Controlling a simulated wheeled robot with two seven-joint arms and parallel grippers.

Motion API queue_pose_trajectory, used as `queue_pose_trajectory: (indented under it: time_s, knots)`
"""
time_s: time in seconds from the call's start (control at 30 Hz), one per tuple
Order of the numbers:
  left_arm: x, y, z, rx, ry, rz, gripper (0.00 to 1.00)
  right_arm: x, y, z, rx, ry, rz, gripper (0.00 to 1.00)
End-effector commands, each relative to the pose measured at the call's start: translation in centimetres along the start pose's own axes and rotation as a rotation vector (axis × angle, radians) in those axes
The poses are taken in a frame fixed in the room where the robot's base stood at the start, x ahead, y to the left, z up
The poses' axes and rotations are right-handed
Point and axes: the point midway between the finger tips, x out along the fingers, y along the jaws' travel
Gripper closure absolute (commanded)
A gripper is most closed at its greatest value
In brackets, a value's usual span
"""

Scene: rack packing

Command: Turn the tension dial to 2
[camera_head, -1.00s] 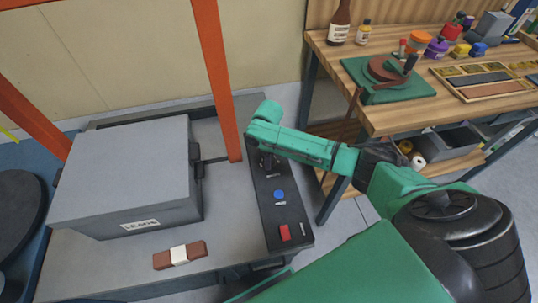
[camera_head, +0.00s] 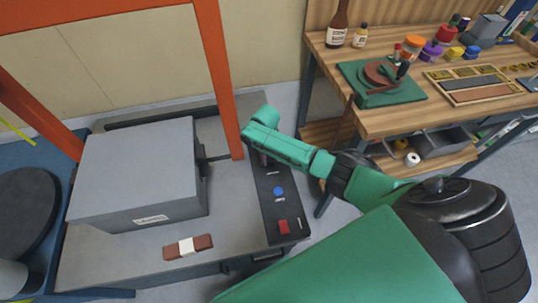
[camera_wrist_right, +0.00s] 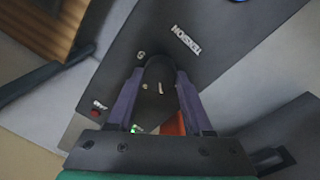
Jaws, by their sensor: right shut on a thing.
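The tension dial (camera_wrist_right: 158,70) is a black knob on the dark control panel (camera_head: 268,212). In the right wrist view the panel shows upside down, with the printed word TENSION (camera_wrist_right: 187,40) beside the knob and small white marks near it. I cannot read the dial's setting with certainty. My right gripper (camera_wrist_right: 157,78) is shut on the knob, one purple finger on each side. In the head view my right wrist hides the knob at the panel's far end. My left gripper is not in view.
A grey box (camera_head: 140,165) and a brown bundle with a white band (camera_head: 188,246) lie to the left. An orange post (camera_head: 218,80) stands close to my wrist. A wooden workbench (camera_head: 400,120) is at right.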

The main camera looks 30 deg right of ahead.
Motion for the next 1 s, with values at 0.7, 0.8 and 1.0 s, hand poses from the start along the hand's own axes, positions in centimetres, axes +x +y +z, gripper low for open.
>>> queue_pose_trajectory:
  time_s: [0.7,0.8,1.0]
  knots:
    - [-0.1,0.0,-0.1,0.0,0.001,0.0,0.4,-0.1,0.0,-0.1,0.009,0.002,0.001,0.19]
    - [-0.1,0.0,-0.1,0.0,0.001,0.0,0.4,-0.1,0.0,-0.1,0.009,0.001,0.001,0.19]
    - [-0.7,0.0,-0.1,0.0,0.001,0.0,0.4,-2.0,0.0,-0.1,0.009,0.003,0.001,0.19]
